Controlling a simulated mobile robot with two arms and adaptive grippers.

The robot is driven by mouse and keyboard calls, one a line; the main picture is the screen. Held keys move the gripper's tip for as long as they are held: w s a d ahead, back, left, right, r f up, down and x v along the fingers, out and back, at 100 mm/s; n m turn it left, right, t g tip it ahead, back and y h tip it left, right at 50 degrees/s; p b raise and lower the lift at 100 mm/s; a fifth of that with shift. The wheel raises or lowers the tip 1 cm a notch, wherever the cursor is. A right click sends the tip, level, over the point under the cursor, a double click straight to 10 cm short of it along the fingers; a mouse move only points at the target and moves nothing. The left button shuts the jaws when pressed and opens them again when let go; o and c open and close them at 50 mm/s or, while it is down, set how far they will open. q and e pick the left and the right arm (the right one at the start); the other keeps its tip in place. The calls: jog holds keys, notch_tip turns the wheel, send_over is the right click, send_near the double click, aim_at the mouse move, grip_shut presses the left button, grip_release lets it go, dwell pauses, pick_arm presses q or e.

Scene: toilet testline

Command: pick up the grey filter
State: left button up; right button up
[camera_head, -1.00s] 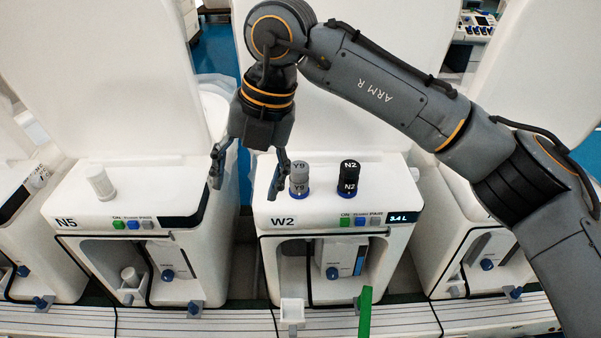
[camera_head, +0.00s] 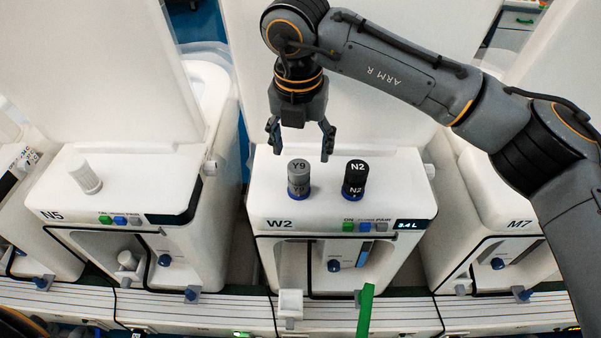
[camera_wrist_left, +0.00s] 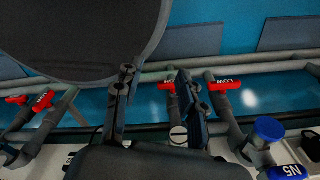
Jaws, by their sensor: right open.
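The grey filter (camera_head: 299,178), labelled Y9 with a blue band at its base, stands upright on top of the white W2 unit (camera_head: 285,210). A black filter (camera_head: 355,179), labelled N2, stands to its right on the same unit. My right gripper (camera_head: 301,151) is open and empty, pointing down. In the head view its fingertips show just above and behind the grey filter, apart from it. My left gripper (camera_wrist_left: 150,105) shows only in the left wrist view, its two fingers spread apart with no object between them.
The N5 unit (camera_head: 125,195) with a white cylinder (camera_head: 85,175) stands at left, the M7 unit (camera_head: 490,200) at right. A green strip (camera_head: 366,310) rises in front. Red-handled valves (camera_wrist_left: 223,86) and pipes lie near my left gripper.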

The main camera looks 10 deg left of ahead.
aim_at(300, 167)
jog(key=shift+w+f, duration=0.1)
jog(key=shift+f, duration=0.7)
notch_tip(300, 167, down, 2)
jog(key=p, duration=0.2)
jog(key=shift+f+p, duration=0.2)
jog(key=shift+p, duration=0.15)
notch_tip(300, 167, down, 2)
jog(key=shift+w+a+f+p, duration=0.1)
jog(key=shift+w+f+p, duration=0.05)
jog(key=shift+p, duration=0.2)
jog(key=shift+f, duration=0.25)
jog(key=c, duration=0.6)
pick_arm(q)
jog(key=r, duration=0.1)
jog(key=w+r, duration=0.1)
jog(key=r, duration=0.1)
jog(key=shift+w+d+r, duration=0.15)
jog(key=shift+w+r, duration=0.15)
jog(key=shift+r, duration=0.05)
pick_arm(e)
jog(key=c, duration=0.7)
